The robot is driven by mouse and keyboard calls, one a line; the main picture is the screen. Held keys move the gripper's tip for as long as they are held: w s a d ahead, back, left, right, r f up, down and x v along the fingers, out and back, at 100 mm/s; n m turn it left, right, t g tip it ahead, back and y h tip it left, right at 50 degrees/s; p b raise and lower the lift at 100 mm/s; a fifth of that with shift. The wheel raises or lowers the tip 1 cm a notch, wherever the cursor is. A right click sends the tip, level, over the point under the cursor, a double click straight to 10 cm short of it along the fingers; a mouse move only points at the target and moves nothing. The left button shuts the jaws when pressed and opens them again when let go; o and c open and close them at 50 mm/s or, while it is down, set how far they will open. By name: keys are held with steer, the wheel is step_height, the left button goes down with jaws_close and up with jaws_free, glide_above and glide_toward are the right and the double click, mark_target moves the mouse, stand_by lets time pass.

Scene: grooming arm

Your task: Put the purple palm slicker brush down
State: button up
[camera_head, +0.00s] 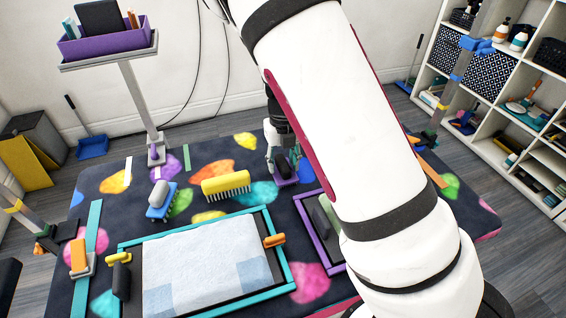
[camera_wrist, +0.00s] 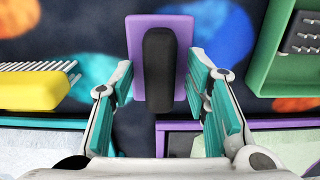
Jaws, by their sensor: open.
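The purple palm slicker brush (camera_wrist: 138,70) has a flat purple pad with a rounded black handle on top. In the wrist view it lies flat, handle up, on the patterned dark table cover. My gripper (camera_wrist: 160,72) is open, with its teal-padded fingers apart on either side of the brush's near part. Gaps show between the fingers and the black handle. In the head view the brush (camera_head: 287,182) sits at the far middle of the table, under my gripper (camera_head: 282,152) and partly hidden by it.
A yellow comb (camera_head: 226,182) lies left of the brush, and a blue brush (camera_head: 160,208) lies farther left. A teal-framed tray (camera_head: 283,272) with a pale towel and a purple-framed tray (camera_head: 302,213) are nearer. A green tray (camera_wrist: 262,75) is close on the right in the wrist view.

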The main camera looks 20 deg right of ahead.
mark_target(283, 162)
step_height(283, 162, up, 11)
steer(key=p, duration=0.2)
steer(key=s+a+r+n+y, duration=0.1)
steer(key=s+r+n+y, duration=0.1)
steer(key=s+r+n, duration=0.6)
steer(key=s+r+n+t+h, duration=0.1)
steer(key=s+r+n, duration=0.3)
steer(key=s+n, duration=0.8)
steer(key=s+d+r+n+t+h, duration=0.1)
steer(key=s+r+n, duration=0.2)
steer(key=s+n, duration=0.9)
steer(key=n, duration=0.4)
steer(key=shift+s+r+t, duration=0.15)
steer(key=shift+r+t, duration=0.15)
steer(key=shift+r, duration=0.1)
steer(key=shift+d, duration=0.1)
step_height(283, 162, up, 7)
steer(key=t+p, duration=0.1)
steer(key=p, duration=0.5)
steer(key=shift+r+t, duration=0.2)
steer(key=shift+t, duration=0.1)
